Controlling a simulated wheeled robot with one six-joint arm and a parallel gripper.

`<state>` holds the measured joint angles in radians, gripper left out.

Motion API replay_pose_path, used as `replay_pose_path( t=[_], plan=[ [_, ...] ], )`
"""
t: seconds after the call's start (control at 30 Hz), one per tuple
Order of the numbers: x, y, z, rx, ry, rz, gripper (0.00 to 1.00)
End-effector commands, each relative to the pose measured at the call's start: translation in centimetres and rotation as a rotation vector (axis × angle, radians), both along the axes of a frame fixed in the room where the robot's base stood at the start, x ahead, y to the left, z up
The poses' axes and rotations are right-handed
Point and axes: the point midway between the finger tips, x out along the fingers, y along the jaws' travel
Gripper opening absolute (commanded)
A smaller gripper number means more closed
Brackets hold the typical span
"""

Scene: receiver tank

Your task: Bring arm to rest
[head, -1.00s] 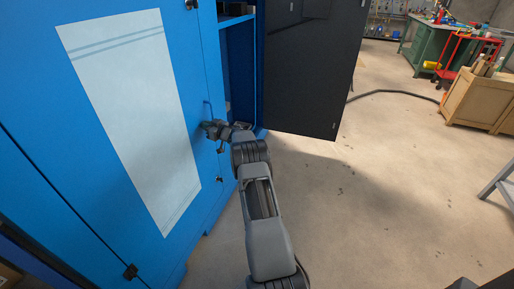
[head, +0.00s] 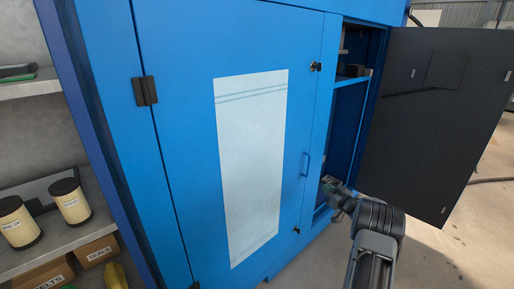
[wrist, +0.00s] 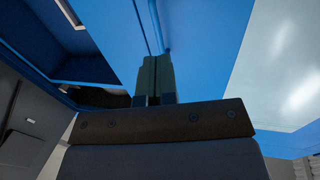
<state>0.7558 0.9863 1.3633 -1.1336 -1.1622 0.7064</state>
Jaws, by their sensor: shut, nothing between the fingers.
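My gripper (head: 333,188) is at the lower right in the head view, in front of the blue cabinet's open bay, close to the edge of the closed blue door (head: 180,130). In the wrist view its two fingers (wrist: 156,80) are together, with nothing between them. Blue cabinet surfaces show behind the fingers in the wrist view. I cannot tell whether the fingertips touch the cabinet. My arm reaches up to it from the bottom right of the head view.
A dark open door (head: 430,120) stands right of the bay. A shelf (head: 352,80) is inside. Left, grey shelving holds cream canisters (head: 72,203) and boxes (head: 97,251). Bare floor (head: 425,265) shows at right.

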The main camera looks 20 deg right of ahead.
Motion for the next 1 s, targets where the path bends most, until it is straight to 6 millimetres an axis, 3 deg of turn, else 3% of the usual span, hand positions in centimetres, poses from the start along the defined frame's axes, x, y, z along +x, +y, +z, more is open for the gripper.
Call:
replay_pose_path(
  t=[0.17,0.27,0.3,0.37,0.47,0.57,0.67,0.8,1.0],
  plan=[
    [0.2,-1.0,-0.9,-0.063,0.041,-0.055,0.0],
    [-0.3,-3.0,-3.8,-0.103,0.156,-0.189,0.0],
    [-1.1,-3.8,-5.8,-0.11,0.233,-0.258,0.0],
    [-2.7,-5.1,-7.6,-0.124,0.357,-0.372,0.0],
    [-5.6,-5.1,-6.9,-0.149,0.578,-0.528,0.0],
    [-8.8,-2.3,-3.8,-0.158,0.803,-0.619,0.0],
    [-12.7,2.7,0.6,-0.148,1.018,-0.649,0.0],
    [-18.1,10.5,6.7,-0.118,1.245,-0.608,0.0],
    [-25.7,21.5,15.4,-0.079,1.439,-0.458,0.0]
  ],
)
